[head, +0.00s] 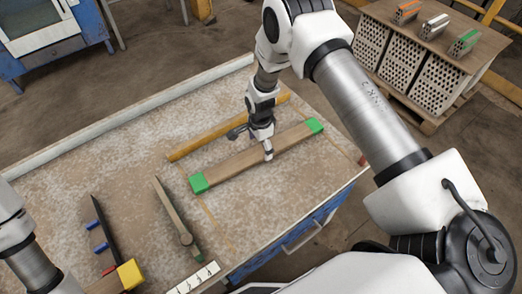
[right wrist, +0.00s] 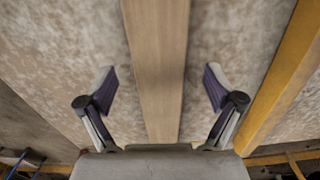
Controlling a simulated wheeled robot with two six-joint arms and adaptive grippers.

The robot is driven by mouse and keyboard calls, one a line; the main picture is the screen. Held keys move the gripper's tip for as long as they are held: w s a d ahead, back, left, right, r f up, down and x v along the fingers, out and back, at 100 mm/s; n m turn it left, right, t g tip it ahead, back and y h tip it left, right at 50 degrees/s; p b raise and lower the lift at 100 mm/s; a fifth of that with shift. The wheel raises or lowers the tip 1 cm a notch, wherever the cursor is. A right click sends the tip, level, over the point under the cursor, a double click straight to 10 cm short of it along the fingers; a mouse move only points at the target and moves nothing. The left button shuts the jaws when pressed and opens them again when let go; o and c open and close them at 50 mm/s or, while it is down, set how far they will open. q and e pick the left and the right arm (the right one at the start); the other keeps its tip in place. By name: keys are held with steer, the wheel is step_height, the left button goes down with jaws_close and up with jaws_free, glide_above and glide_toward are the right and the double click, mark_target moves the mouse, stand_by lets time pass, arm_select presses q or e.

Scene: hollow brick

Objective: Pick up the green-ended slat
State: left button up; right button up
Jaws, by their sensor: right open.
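The green-ended slat (head: 228,170) is a long wooden strip with a green block at each end. It lies on the worn tabletop, slanting up to the right. My right gripper (head: 265,150) points down over its middle. In the right wrist view the bare wood of the slat (right wrist: 158,50) runs between the two fingers of the right gripper (right wrist: 160,88). The fingers are open, one on each side, with gaps to the wood. The green ends are outside that view. My left arm shows at the left edge of the head view, but its gripper is out of view.
A yellow bar (head: 195,145) lies behind the slat and beside the right finger in the wrist view (right wrist: 284,85). A dark bar with blue clips (head: 103,230), a yellow block (head: 130,273) and a wooden tool (head: 175,212) lie front left. Hollow bricks (head: 405,70) stand beyond the table.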

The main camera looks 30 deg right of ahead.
step_height(320, 180, down, 2)
steer(key=shift+f, duration=0.1)
steer(key=c, duration=1.5)
steer(key=shift+c, duration=0.2)
